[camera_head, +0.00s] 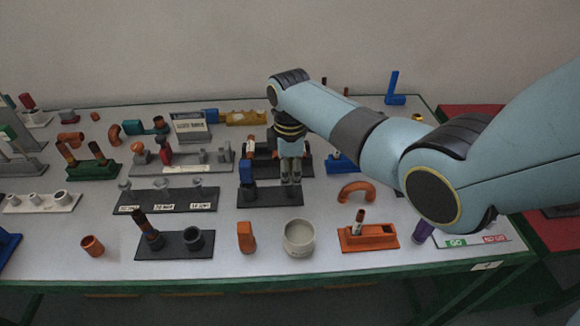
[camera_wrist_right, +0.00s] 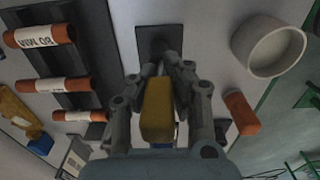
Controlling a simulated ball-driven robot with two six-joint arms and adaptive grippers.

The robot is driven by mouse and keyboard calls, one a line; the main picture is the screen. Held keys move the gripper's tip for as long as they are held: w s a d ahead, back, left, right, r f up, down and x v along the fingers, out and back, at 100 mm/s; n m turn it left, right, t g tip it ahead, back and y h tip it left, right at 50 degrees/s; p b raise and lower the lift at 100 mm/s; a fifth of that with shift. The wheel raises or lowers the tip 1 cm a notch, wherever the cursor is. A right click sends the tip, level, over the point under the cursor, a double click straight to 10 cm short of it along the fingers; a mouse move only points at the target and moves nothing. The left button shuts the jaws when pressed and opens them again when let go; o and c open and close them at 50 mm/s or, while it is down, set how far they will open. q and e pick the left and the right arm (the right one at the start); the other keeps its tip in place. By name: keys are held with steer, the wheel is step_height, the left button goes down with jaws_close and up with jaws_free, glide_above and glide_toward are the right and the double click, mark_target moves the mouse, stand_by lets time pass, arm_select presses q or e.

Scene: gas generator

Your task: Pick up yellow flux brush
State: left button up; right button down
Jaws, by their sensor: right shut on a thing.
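In the right wrist view, the yellow flux brush (camera_wrist_right: 158,112) shows as a thick yellow handle between the fingers of my right gripper (camera_wrist_right: 178,75). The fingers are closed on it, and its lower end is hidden. In the head view, my right gripper (camera_head: 291,178) points down over the dark stand (camera_head: 270,198), beside a blue upright piece (camera_head: 247,173). The brush cannot be made out there behind the fingers. Whether it still touches the stand I cannot tell. My left gripper is in neither view.
A grey-white bowl (camera_head: 299,238), an orange block (camera_head: 246,237) and an orange tray (camera_head: 368,237) stand along the front. A dark labelled rack (camera_head: 168,201) is left of the stand. An orange curved pipe (camera_head: 356,191) lies to the right. The table is crowded, with small gaps.

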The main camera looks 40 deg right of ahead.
mark_target(290, 160)
steer(key=shift+r, duration=0.15)
step_height(290, 160, up, 4)
steer(key=s+d+r, duration=0.2)
steer(key=s+r, duration=0.4)
steer(key=s, duration=0.5)
steer(key=shift+s+r+p, duration=0.25)
steer(key=shift+r+p, duration=0.1)
steer(key=shift+p, duration=0.05)
steer(key=shift+a, duration=0.1)
